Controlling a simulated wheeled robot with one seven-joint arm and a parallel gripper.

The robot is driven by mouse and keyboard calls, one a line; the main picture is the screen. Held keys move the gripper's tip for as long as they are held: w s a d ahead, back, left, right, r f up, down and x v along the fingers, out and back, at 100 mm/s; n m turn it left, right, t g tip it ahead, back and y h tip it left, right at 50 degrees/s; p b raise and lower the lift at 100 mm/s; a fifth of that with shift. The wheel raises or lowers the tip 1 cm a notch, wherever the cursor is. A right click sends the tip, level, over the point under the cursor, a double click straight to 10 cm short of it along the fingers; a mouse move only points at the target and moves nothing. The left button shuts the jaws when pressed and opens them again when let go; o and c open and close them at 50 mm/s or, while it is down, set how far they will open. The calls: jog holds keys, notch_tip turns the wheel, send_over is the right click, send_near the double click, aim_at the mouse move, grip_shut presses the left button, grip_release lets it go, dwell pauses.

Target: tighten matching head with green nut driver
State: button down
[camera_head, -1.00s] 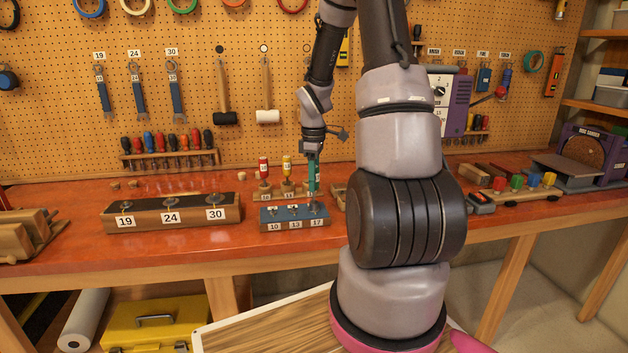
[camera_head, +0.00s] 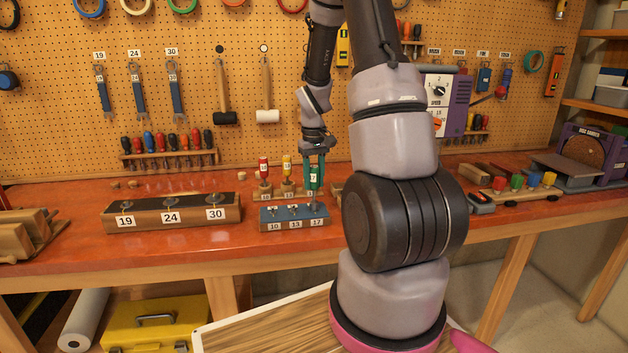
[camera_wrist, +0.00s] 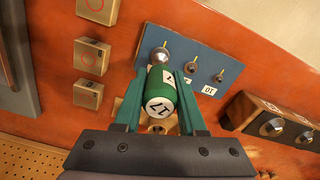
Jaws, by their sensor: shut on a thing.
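My gripper (camera_head: 315,160) is shut on the green nut driver (camera_head: 314,178), which carries a 17 label and stands about upright. The driver's lower end is at the head marked 17, at the right end of the blue block (camera_head: 277,223); I cannot tell whether it is fully seated. The block also bears heads marked 10 and 13. In the wrist view the green driver (camera_wrist: 160,92) sits between my fingers, its 17 end cap facing the camera. The blue block (camera_wrist: 225,68) lies beyond it, with its heads in a row.
A wooden rack (camera_head: 273,195) with a red driver (camera_head: 264,168) and a yellow driver (camera_head: 287,168) stands just behind the block. A larger block (camera_head: 143,223) marked 19, 24, 30 is to the left. Small wooden blocks (camera_wrist: 90,55) are close by in the wrist view.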

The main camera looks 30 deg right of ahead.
aim_at(314, 166)
jog(key=shift+s, duration=0.1)
jog(key=shift+r, duration=3.7)
jog(key=c, duration=1.1)
grip_release()
grip_shut()
